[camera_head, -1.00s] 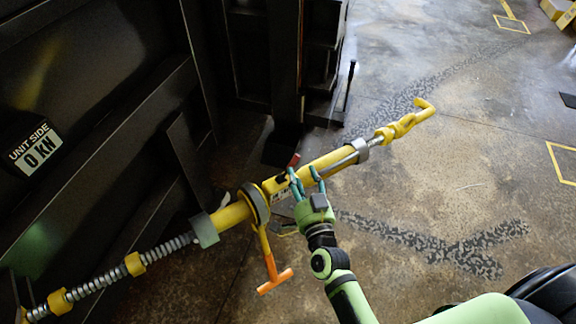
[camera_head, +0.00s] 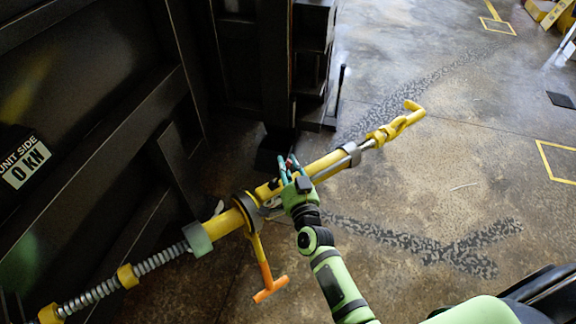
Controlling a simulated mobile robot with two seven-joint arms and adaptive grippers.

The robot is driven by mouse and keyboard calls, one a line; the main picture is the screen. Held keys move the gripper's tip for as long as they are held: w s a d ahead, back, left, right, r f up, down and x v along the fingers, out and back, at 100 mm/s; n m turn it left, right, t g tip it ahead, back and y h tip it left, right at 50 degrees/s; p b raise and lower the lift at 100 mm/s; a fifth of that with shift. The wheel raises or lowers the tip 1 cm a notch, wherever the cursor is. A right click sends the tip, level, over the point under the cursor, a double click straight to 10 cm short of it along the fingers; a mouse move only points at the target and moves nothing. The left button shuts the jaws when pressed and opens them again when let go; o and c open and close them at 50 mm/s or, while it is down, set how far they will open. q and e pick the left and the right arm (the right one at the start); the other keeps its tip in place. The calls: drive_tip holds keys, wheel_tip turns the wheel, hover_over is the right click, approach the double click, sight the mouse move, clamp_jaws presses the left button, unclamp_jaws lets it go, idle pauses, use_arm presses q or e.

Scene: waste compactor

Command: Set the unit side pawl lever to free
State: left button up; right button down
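A yellow turnbuckle-like bar (camera_head: 325,163) runs diagonally across the view beside the dark compactor, with a ring-shaped ratchet housing (camera_head: 246,212) around its middle. A small lever with a red tip (camera_head: 289,164), which looks like the pawl lever, stands on the bar right of the housing. My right gripper (camera_head: 290,160) is at this lever, its teal fingers on either side of the red tip. I cannot tell whether the fingers press on it. The lever's lower part is hidden by the gripper. My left gripper is out of view.
An orange T-shaped handle (camera_head: 268,284) hangs below the housing. A "UNIT SIDE 0 KN" display (camera_head: 24,162) is on the dark compactor wall at left. A yellow hook (camera_head: 410,113) ends the bar at upper right. The concrete floor to the right is largely clear.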

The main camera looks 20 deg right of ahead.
sight(277, 180)
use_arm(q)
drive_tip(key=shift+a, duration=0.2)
use_arm(e)
drive_tip(key=n, duration=0.1)
drive_tip(key=a+n+t, duration=0.1)
drive_tip(key=r+n, duration=0.1)
drive_tip(key=shift+s+a+r+n, duration=0.1)
drive_tip(key=shift+s+a+n, duration=0.2)
drive_tip(key=shift+a+n, duration=0.1)
drive_tip(key=shift+s+a+r+n+t+y, duration=0.15)
drive_tip(key=shift+a+n+t+y, duration=0.25)
drive_tip(key=shift+n, duration=0.7)
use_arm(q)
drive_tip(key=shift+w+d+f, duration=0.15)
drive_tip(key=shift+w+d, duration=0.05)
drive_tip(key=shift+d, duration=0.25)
use_arm(e)
drive_tip(key=shift+s+a+r+n+t, duration=0.1)
drive_tip(key=shift+a+n+t, duration=0.25)
drive_tip(key=shift+n, duration=0.25)
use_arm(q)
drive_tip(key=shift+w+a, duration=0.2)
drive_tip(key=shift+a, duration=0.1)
